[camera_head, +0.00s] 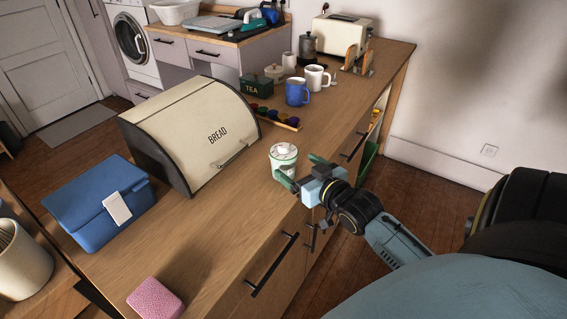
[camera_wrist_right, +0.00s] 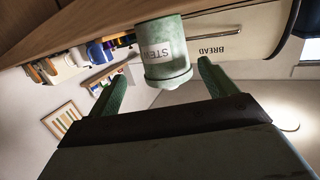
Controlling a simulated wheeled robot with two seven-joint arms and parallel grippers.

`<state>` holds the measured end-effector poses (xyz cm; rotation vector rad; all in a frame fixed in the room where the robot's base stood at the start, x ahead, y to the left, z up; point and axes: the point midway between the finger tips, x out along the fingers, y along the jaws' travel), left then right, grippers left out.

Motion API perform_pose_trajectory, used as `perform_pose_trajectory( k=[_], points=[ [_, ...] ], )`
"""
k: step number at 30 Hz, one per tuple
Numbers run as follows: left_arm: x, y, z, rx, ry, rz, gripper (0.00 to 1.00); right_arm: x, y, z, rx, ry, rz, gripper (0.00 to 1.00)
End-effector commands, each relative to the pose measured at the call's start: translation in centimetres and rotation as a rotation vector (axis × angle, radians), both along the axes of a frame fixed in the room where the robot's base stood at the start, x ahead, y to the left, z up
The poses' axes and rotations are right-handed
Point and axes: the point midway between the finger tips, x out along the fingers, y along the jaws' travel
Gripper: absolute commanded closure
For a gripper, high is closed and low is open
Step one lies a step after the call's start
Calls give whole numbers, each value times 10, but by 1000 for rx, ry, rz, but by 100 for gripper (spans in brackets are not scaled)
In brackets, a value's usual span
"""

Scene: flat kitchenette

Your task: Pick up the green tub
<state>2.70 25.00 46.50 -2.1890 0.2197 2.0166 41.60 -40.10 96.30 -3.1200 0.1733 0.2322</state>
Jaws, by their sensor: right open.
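The green tub (camera_head: 284,158) stands upright on the wooden counter near its front edge, in front of the bread bin. It is pale green with a light lid. My right gripper (camera_head: 300,172) is at the tub's near right side with its fingers spread towards it. In the right wrist view the tub (camera_wrist_right: 167,55) has lettering that starts "STE" and appears ahead of and between the open fingers (camera_wrist_right: 160,88). Nothing is held. My left gripper is not in view.
A cream bread bin (camera_head: 195,130) stands behind the tub. A blue box (camera_head: 95,205) and a pink block (camera_head: 155,299) are on the left part of the counter (camera_head: 215,240). A blue mug (camera_head: 297,92) and a coffee pod rack stand further back.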

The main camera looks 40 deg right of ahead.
Motion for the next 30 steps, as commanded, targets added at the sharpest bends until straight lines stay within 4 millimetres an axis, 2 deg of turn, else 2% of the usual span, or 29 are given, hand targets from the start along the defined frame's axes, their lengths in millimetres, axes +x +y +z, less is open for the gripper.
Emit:
perform_pose_trajectory(
  k=[7, 16, 25, 26, 30],
  points=[
    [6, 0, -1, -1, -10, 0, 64, 16, 1, 0, 0, 0, 0, 16],
    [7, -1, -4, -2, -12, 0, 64, 55, 2, -2, 0, 1, 0, 16],
    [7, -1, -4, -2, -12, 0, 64, 60, 1, -3, 0, 2, 0, 16],
    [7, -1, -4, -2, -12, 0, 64, 60, 1, -3, 0, 2, 0, 17],
    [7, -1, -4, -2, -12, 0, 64, 60, 1, -3, 0, 2, 0, 35]
  ],
)
